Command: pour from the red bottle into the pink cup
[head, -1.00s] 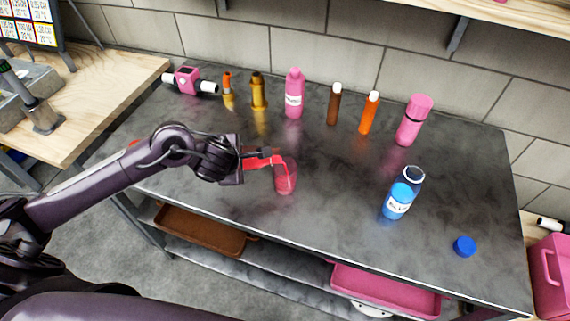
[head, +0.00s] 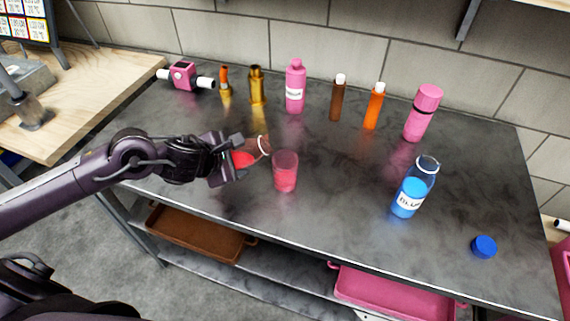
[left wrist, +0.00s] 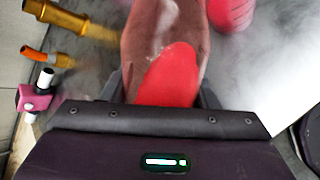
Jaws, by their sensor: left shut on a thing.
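My left gripper (head: 237,158) is shut on the red bottle (head: 254,148), a clear bottle with red liquid inside. The bottle is tilted, its pale open rim pointing right and somewhat up. It is held left of the pink cup (head: 285,173), and no stream shows between them. The pink cup stands upright on the table and has red liquid in its lower part. In the left wrist view the bottle (left wrist: 140,50) fills the middle, red liquid pooled near the jaws, and part of the pink cup (left wrist: 231,10) shows at the top. My right gripper is not in view.
The grey table (head: 340,200) is clear around the cup. An open blue bottle (head: 412,190) and a blue cap (head: 484,246) are at the right. A pink bottle (head: 295,87), brown bottle (head: 337,100), orange bottle (head: 374,108) and pink flask (head: 422,114) stand behind.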

